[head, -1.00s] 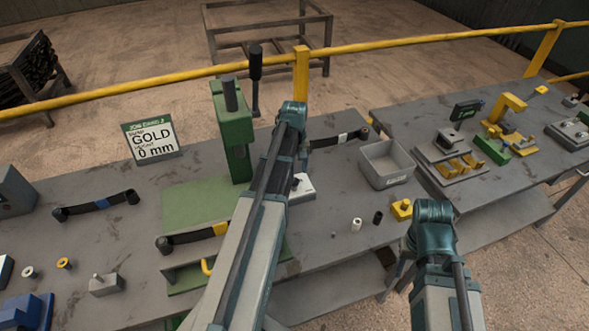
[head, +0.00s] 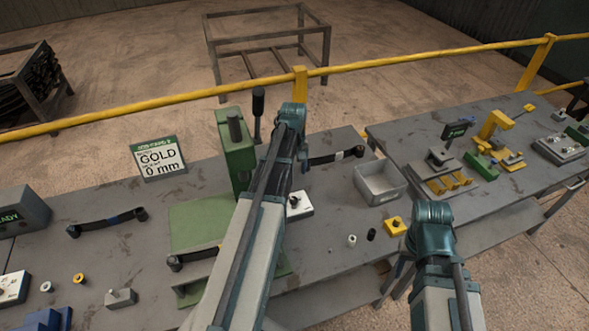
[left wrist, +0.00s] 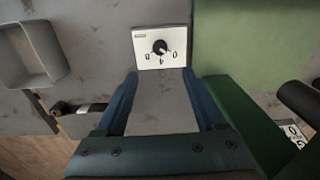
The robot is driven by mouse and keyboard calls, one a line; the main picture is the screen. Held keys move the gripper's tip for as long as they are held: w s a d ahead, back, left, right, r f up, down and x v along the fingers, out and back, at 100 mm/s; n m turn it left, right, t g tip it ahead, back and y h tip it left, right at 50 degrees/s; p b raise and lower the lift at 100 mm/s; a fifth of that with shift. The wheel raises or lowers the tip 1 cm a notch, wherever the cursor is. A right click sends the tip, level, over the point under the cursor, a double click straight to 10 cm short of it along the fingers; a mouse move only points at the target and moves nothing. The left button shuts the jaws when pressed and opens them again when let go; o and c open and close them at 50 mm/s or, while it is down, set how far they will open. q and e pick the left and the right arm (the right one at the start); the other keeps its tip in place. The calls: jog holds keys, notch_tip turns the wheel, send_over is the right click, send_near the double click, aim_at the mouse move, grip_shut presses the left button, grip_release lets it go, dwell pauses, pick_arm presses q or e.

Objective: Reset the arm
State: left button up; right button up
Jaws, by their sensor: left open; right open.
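My left arm reaches up across the middle of the head view, over the workbench, and hides its own gripper there. In the left wrist view my left gripper (left wrist: 166,103) is open, with bare grey bench between its two blue fingers. A white dial box (left wrist: 161,47) with a black knob lies just beyond the fingertips, apart from them; it also shows beside my arm in the head view (head: 299,205). My right arm shows only as a bent joint and link at the lower right of the head view. Its gripper is out of view.
A green press (head: 236,155) stands left of my left arm, close to the gripper in the wrist view. A grey bin (head: 381,182) lies to the right. A yellow rail (head: 400,58) runs behind.

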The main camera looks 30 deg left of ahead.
pick_arm(q)
jog(key=shift+d, duration=0.1)
jog(key=s+d+f+m+b, duration=0.3)
jog(key=s+d+m, duration=0.1)
jog(key=d, duration=0.6)
jog(key=s+d+f+m+b, duration=0.2)
jog(key=s+d+m, duration=0.3)
jog(key=d, duration=0.5)
jog(key=s+d+f+m+y+b, duration=0.1)
jog(key=s+d+f+m+b, duration=0.2)
jog(key=s+d, duration=0.4)
jog(key=d+m, duration=0.1)
jog(key=d, duration=0.2)
jog(key=shift+f+m+b, duration=0.3)
jog(key=shift+m+b, duration=0.05)
jog(key=shift+m, duration=0.05)
jog(key=shift+s, duration=0.1)
